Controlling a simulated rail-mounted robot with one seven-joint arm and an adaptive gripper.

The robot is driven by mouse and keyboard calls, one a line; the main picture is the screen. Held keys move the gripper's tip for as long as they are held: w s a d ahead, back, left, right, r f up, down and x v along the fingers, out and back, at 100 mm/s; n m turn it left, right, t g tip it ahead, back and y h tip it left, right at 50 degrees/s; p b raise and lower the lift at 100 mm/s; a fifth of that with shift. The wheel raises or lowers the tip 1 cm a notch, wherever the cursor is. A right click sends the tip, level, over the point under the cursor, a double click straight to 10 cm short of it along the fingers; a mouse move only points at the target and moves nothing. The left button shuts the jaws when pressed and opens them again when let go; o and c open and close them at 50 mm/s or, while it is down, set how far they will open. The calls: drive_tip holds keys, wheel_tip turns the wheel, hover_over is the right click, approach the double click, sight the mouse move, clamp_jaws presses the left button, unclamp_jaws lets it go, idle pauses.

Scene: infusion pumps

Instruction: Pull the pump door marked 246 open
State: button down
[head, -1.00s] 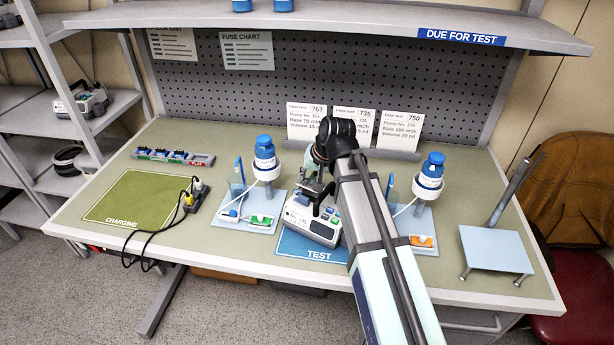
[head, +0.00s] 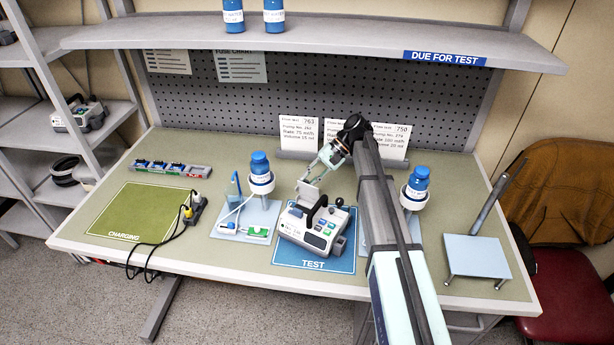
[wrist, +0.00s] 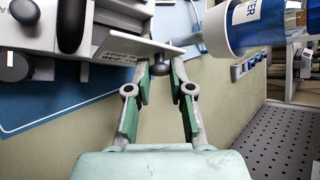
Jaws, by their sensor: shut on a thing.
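The pump (head: 312,228), a white and grey unit with a dark handle, stands on the blue TEST mat (head: 285,255). Its pale door (head: 308,192) stands raised at the pump's back left; I cannot read the number 246 on it. In the wrist view the door (wrist: 128,44) shows nearly edge-on, with a dark round knob (wrist: 160,66) on its face. My gripper (wrist: 160,72) has its two green-padded fingers closed around this knob. In the head view my gripper (head: 312,176) reaches down to the door from behind the pump. Its fingertips are small there.
A blue-capped bottle on a stand (head: 260,175) is close left of the pump; another (head: 417,185) is to the right, partly behind my arm. Cards (head: 298,136) stand at the back. The green CHARGING mat (head: 140,212) is clear. Black cables (head: 160,240) lie beside it.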

drive_tip(key=g+p, duration=0.1)
drive_tip(key=w+y+p, duration=0.1)
drive_tip(key=shift+w+d+f+m+g+p, duration=0.1)
drive_tip(key=shift+d+m+g+p, duration=0.2)
drive_tip(key=shift+g, duration=0.1)
drive_tip(key=shift+w+d+f+g+y+p, duration=0.15)
drive_tip(key=shift+f+g+y+p, duration=0.4)
drive_tip(key=shift+p, duration=0.45)
drive_tip(key=c, duration=1)
unclamp_jaws()
drive_tip(key=shift+b, duration=0.45)
